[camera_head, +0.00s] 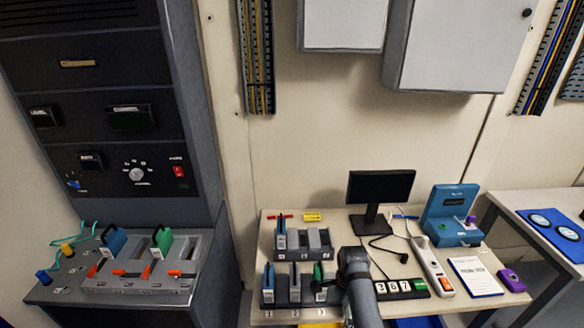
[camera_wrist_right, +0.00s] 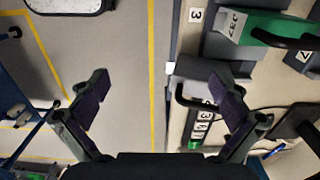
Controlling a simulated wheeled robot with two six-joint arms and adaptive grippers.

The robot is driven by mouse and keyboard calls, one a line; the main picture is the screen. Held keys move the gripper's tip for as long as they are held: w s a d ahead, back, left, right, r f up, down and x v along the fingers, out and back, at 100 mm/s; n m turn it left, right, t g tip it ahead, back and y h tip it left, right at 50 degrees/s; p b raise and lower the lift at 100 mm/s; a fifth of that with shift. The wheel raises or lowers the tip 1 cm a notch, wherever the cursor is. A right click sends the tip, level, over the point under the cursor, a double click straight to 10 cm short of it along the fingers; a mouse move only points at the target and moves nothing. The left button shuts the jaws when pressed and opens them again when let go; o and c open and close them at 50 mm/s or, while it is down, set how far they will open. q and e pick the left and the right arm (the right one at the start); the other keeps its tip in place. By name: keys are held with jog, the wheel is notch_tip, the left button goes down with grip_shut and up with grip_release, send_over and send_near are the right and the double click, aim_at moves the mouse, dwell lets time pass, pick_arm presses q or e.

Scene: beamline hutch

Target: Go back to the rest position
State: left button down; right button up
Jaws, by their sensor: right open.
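My right gripper (camera_wrist_right: 162,80) is open and empty in the right wrist view, its two dark fingers spread apart. It hangs over the table's edge, with grey floor under its left finger and part of a module rack below its right finger. In the head view my right arm rises from the bottom over the table, and its gripper is hard to make out beside the front rack. A green module with a black handle (camera_wrist_right: 262,32) stands in the rack near the right finger. My left gripper is not in view.
The table (camera_head: 322,230) holds a front rack (camera_head: 293,298), a rear rack (camera_head: 304,255), a monitor (camera_head: 380,187), a teal device (camera_head: 452,215) and a power strip (camera_head: 433,266). A dark cabinet (camera_head: 110,110) with a module bench (camera_head: 140,285) stands left. Floor (camera_wrist_right: 105,45) with yellow lines lies open beside the table.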

jog(key=s+d+f+n+b, duration=0.15)
jog(key=s+f+n, duration=0.4)
jog(key=f, duration=0.75)
jog(key=s+d+f+n+b, duration=0.1)
jog(key=s+d+f+n, duration=0.2)
jog(key=s+f, duration=0.8)
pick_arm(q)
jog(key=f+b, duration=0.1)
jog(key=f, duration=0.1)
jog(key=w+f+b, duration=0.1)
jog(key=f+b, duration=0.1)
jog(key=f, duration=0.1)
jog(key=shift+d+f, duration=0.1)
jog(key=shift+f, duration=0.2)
pick_arm(e)
jog(key=s+d+f+n, duration=0.4)
jog(key=s+f, duration=0.4)
jog(key=s, duration=0.4)
jog(key=s+d+f+n+t, duration=0.1)
jog(key=s+d+f+n, duration=0.3)
jog(key=s+f, duration=0.5)
jog(key=s+n, duration=0.1)
jog(key=s, duration=0.2)
jog(key=shift+d+f+h, duration=0.2)
jog(key=shift+d+h, duration=0.15)
jog(key=shift+h, duration=0.05)
